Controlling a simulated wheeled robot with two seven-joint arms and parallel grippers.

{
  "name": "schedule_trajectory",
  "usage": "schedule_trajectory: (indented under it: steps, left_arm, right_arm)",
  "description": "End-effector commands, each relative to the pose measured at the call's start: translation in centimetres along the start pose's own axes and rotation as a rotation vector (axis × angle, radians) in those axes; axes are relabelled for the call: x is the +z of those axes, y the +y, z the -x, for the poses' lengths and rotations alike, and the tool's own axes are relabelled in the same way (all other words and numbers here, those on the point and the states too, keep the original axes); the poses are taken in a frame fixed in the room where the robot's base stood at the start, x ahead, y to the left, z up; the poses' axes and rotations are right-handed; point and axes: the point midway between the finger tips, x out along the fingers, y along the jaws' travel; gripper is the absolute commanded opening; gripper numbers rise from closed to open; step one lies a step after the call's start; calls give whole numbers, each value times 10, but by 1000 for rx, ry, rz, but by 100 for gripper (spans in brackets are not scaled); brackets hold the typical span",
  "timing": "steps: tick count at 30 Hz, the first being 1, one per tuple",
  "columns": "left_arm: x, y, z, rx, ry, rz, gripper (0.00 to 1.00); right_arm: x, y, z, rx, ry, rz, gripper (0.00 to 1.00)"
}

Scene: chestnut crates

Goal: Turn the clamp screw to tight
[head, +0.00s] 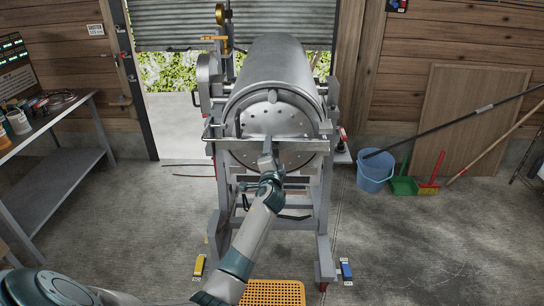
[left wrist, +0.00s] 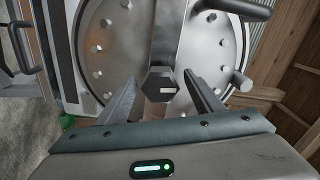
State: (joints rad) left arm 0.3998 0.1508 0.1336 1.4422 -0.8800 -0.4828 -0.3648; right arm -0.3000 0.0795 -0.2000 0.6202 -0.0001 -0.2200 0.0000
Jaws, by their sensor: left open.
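The clamp screw (left wrist: 160,87) shows in the left wrist view as a dark hexagonal head with a pale mark, at the centre of a metal bar across the round drum door (left wrist: 112,45). In the head view the door (head: 276,118) is on the front of a grey drum, and my arm partly hides the screw. My left gripper (head: 268,172) is in front of the door, below its crossbar. In the left wrist view its two fingers (left wrist: 160,76) are apart, one on each side of the hex head. I cannot tell whether they touch it. My right gripper is out of view.
The drum (head: 275,65) stands on a grey metal frame (head: 322,215). A yellow grate (head: 272,293) lies at its foot. A workbench (head: 50,118) is at left. A blue bucket (head: 374,172), green dustpan and red brush stand at right. Floor on both sides is mostly free.

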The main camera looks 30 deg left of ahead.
Motion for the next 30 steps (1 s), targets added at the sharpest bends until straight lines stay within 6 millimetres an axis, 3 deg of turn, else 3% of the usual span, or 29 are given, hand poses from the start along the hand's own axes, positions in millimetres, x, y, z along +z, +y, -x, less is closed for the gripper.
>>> schedule_trajectory:
  steps: [11, 30]
  left_arm:
    - [0, 1, 21, 0, 1, 1, 60]
    - [1, 3, 131, 1, 1, 1, 60]
  right_arm:
    - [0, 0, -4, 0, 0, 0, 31]
    - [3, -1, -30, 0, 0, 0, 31]
